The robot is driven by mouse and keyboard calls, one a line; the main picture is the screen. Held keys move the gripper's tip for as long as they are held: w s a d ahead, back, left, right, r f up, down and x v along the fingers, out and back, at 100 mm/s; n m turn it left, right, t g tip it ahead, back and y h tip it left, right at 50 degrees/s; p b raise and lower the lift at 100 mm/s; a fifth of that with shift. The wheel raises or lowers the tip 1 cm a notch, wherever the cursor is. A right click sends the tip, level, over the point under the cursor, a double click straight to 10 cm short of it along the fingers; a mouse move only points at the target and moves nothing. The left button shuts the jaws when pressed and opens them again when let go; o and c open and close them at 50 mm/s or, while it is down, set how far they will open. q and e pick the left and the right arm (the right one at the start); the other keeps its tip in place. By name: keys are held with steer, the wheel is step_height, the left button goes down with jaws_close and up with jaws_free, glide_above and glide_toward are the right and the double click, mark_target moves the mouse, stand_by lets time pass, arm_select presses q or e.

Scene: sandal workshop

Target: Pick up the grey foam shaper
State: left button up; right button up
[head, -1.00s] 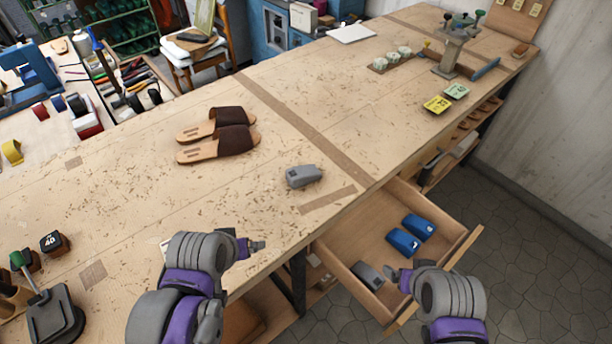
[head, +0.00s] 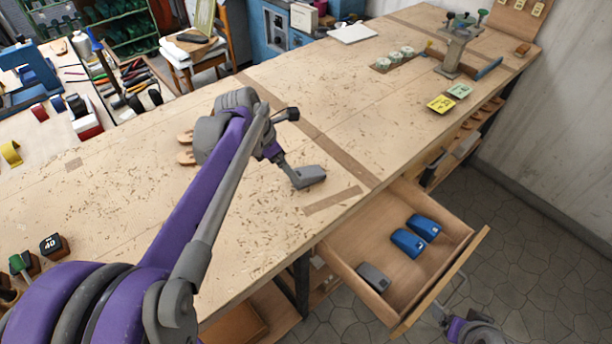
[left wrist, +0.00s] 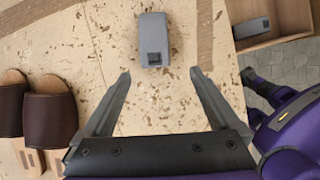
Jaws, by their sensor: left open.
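A grey foam shaper (head: 311,177) lies on the workbench near its front edge, left of the open drawer. In the left wrist view the shaper (left wrist: 153,42) lies just beyond my left fingertips, roughly centred between them. My left gripper (head: 284,165) is low over the bench beside the shaper; in the left wrist view its jaws (left wrist: 160,74) are spread with nothing between them. A second grey shaper (head: 374,278) lies in the drawer near its front. My right gripper (head: 447,316) hangs outside the drawer, low over the floor; its jaws are too small to read.
The open drawer (head: 355,240) also holds two blue shapers (head: 408,243). Brown sandals (left wrist: 48,112) lie on the bench left of my left gripper, mostly hidden by my arm in the head view. Yellow and green cards (head: 440,104) lie farther back. The bench around the shaper is clear.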

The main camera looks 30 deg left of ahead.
mark_target(308, 175)
arm_select(q)
steer(key=shift+x, duration=1.1)
steer(key=shift+w+a+x, duration=0.15)
steer(key=shift+x, duration=1.2)
steer(key=shift+w+a+x, duration=0.15)
steer(key=shift+x, duration=1.25)
steer(key=shift+s+r, duration=0.1)
steer(key=shift+c, duration=0.3)
steer(key=c, duration=1.3)
steer(key=shift+c, duration=0.2)
steer(key=shift+r, duration=0.1)
